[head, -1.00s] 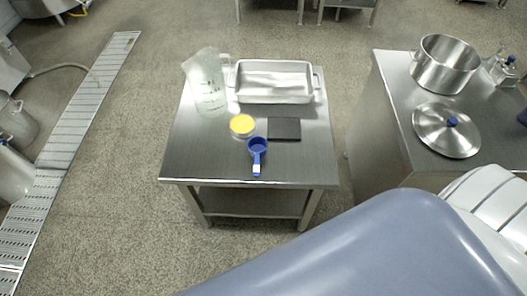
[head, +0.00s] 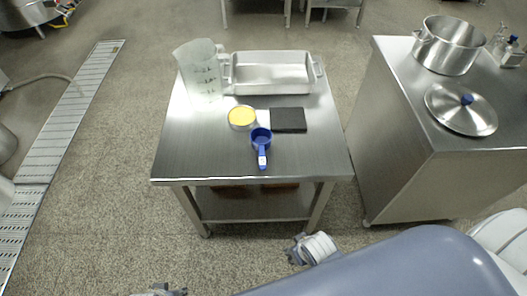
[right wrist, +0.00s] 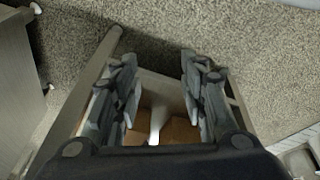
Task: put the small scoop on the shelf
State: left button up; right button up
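A blue scoop (head: 261,143) with a white label on its handle lies on the steel table's top (head: 200,160), its handle toward the front edge. The table's lower shelf (head: 235,207) shows below, with brown things at its back, partly hidden by the top. My right gripper (head: 294,250) is low in front of the table, right of its middle. In the right wrist view my right gripper (right wrist: 158,62) is open, its fingers wide apart. A slim white thing (right wrist: 157,122) shows between them against brown; I cannot tell what it is. My left gripper (head: 160,291) barely shows at the bottom edge.
A yellow-filled dish (head: 242,117), a dark flat pad (head: 289,120), a clear measuring jug (head: 200,72) and a steel tray (head: 270,88) stand on the table. A steel counter (head: 395,140) with a pot (head: 448,45) and lid (head: 462,109) is at right.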

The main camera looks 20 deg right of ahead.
jog(key=w+a+r+t+b, duration=0.1)
jog(key=w+r+t+b, duration=0.1)
jog(key=w+r+b, duration=0.3)
jog(key=m+t+h, duration=0.4)
jog(key=m+t, duration=0.2)
jog(key=t, duration=0.2)
send_near(262, 154)
jog(key=x, duration=0.5)
jog(key=shift+w+a+b, duration=0.1)
jog(key=shift+b, duration=0.25)
jog(key=shift+b+x, duration=0.4)
jog(key=shift+x, duration=2.3)
pick_arm(q)
jog(key=r, duration=0.1)
jog(key=w+r, duration=0.1)
jog(key=shift+r+t, duration=0.3)
pick_arm(e)
jog(key=shift+f, duration=0.1)
jog(key=shift+c, duration=0.5)
grip_shut()
